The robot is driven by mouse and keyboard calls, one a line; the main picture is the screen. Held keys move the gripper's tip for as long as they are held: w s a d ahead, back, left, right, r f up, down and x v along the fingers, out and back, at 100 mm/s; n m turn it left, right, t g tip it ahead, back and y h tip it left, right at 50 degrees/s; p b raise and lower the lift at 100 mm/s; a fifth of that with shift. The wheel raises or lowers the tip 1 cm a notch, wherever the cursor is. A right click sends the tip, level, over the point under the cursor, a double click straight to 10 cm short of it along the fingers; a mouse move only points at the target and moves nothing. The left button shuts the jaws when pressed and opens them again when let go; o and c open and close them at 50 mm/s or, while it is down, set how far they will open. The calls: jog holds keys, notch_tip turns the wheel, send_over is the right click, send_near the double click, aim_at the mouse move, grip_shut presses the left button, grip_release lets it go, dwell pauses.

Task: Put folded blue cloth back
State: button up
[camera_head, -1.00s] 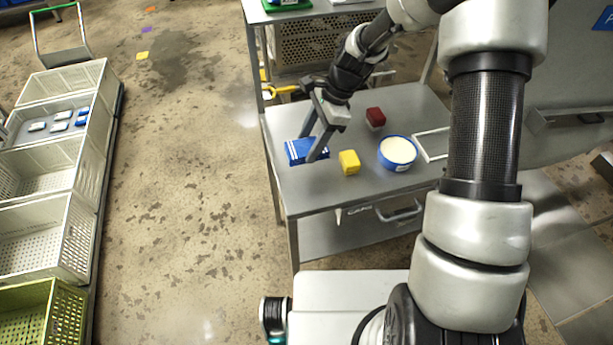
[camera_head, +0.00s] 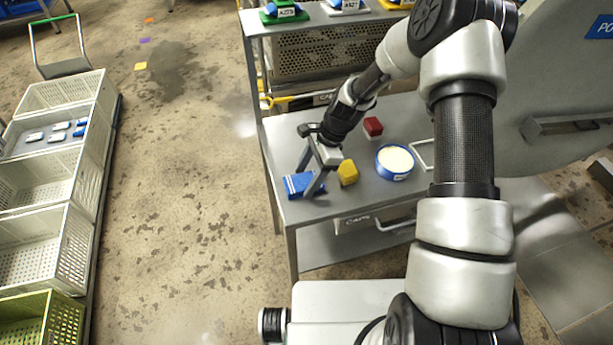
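The folded blue cloth (camera_head: 293,184), blue with white stripes, is at the left front corner of the grey cart top (camera_head: 345,212). My gripper (camera_head: 305,184) reaches down from above with one finger on the far side of the cloth and one across its near right side. The fingers are apart by about the cloth's width and appear to grip it. I cannot tell whether the cloth is raised or touches the surface.
A yellow block (camera_head: 348,173) stands close right of my gripper. A red block (camera_head: 373,127) and a blue tub with pale contents (camera_head: 395,160) are farther right. An upper shelf (camera_head: 320,18) with labelled items stands behind. Crates (camera_head: 50,255) line the left; floor between is clear.

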jog(key=shift+o, duration=0.7)
